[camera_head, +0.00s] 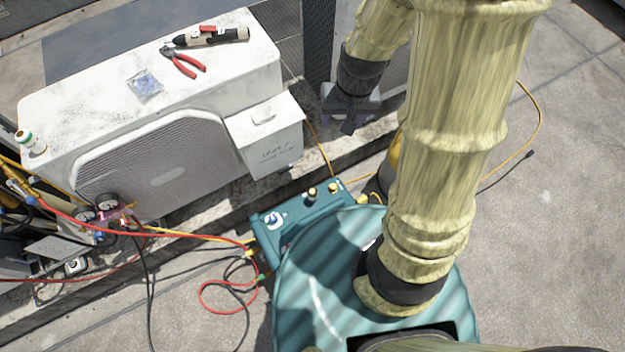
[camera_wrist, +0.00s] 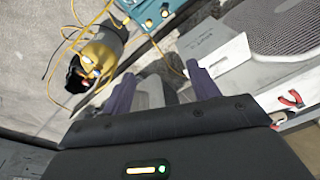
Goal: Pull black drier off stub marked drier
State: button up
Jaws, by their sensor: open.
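My gripper (camera_head: 349,118) hangs beside the right end of the white condenser unit, partly behind my arm in the head view. In the wrist view its two fingers stand apart, with a gap (camera_wrist: 160,84) between them. Nothing is clearly held; a grey shape and a dark shape show beyond the fingers, too unclear to name. I cannot pick out the black drier or the stub marked drier in either view. My arm hides part of the area behind the gripper in the head view.
The white condenser (camera_head: 160,110) carries red-handled pliers (camera_head: 183,62), a black-and-tan tool (camera_head: 212,37), a small packet (camera_head: 145,85) and a bottle (camera_head: 31,143). A teal machine (camera_head: 300,226), gauges and hoses (camera_head: 215,242) crowd the floor. A yellow cylinder (camera_wrist: 103,53) stands nearby. Paving at right is mostly clear.

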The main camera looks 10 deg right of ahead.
jog(key=g+b, duration=0.1)
jog(key=b, duration=2)
send_over(312, 189)
notch_tip(312, 189, down, 39)
jog(key=shift+r+m+h, duration=0.3)
jog(key=shift+m+h, duration=0.1)
notch_tip(312, 189, down, 18)
jog(key=b, duration=0.8)
jog(key=shift+r, duration=0.25)
jog(key=c, duration=1.2)
jog(key=shift+r, duration=0.1)
jog(key=shift+c, duration=0.2)
jog(key=shift+r+p, duration=0.3)
jog(key=shift+p, duration=0.05)
